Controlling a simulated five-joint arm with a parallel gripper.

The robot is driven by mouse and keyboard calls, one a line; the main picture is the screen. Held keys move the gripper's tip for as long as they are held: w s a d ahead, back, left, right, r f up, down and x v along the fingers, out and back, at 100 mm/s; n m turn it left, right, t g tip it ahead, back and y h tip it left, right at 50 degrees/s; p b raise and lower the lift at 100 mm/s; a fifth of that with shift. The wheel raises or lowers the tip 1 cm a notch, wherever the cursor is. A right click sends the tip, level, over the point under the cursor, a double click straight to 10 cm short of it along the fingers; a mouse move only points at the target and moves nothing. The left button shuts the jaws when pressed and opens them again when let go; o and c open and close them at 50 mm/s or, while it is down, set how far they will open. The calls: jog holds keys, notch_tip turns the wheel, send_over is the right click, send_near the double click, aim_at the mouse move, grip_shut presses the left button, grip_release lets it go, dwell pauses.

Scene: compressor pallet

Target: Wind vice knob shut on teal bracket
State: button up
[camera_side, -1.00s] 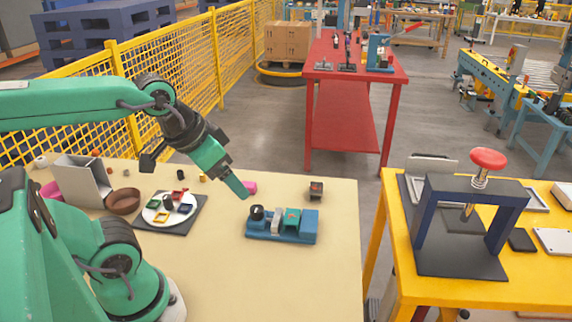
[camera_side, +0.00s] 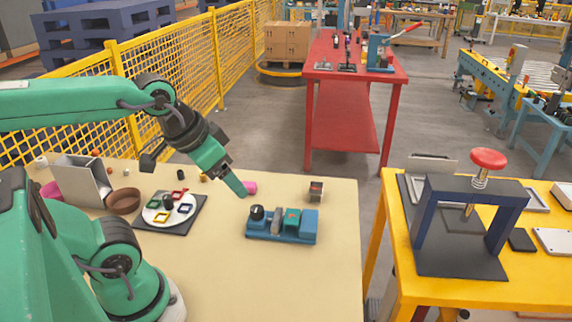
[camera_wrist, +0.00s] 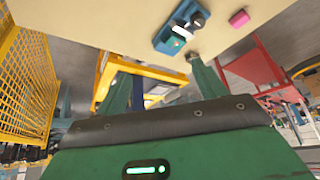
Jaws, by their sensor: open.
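The blue vice (camera_side: 262,235) stands on the beige table, right of my gripper. Its black knob (camera_side: 256,212) is at its left end. A grey jaw (camera_side: 277,224) stands between the knob and the teal bracket (camera_side: 292,217). The bracket sits between this jaw and the blue block at the right end; I cannot tell whether the jaw touches it. My gripper (camera_side: 243,191) is open and empty, above and behind the knob, apart from it. In the wrist view, the vice (camera_wrist: 165,43) and knob (camera_wrist: 198,20) lie beyond the spread fingers of my gripper (camera_wrist: 160,66).
A pink block (camera_side: 250,187) lies just behind the vice, close to my gripper in the side picture. A small dark block (camera_side: 316,191) is farther right. A plate (camera_side: 151,215) of coloured frames, a brown bowl (camera_side: 122,201) and a grey bin (camera_side: 83,184) stand left. The table front is clear.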

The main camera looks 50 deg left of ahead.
jog(key=shift+c, duration=1.1)
jog(key=n+g, duration=0.5)
jog(key=n, duration=2.2)
send_near(256, 208)
jog(key=shift+w+d+f, duration=0.1)
jog(key=shift+d+f, duration=0.1)
jog(key=shift+d, duration=0.25)
jog(key=shift+w+a+f+n, duration=0.2)
jog(key=shift+a+f+n, duration=0.25)
jog(key=shift+n, duration=0.45)
jog(key=shift+d+f, duration=0.1)
jog(key=shift+f, duration=0.1)
jog(key=shift+f, duration=3.8)
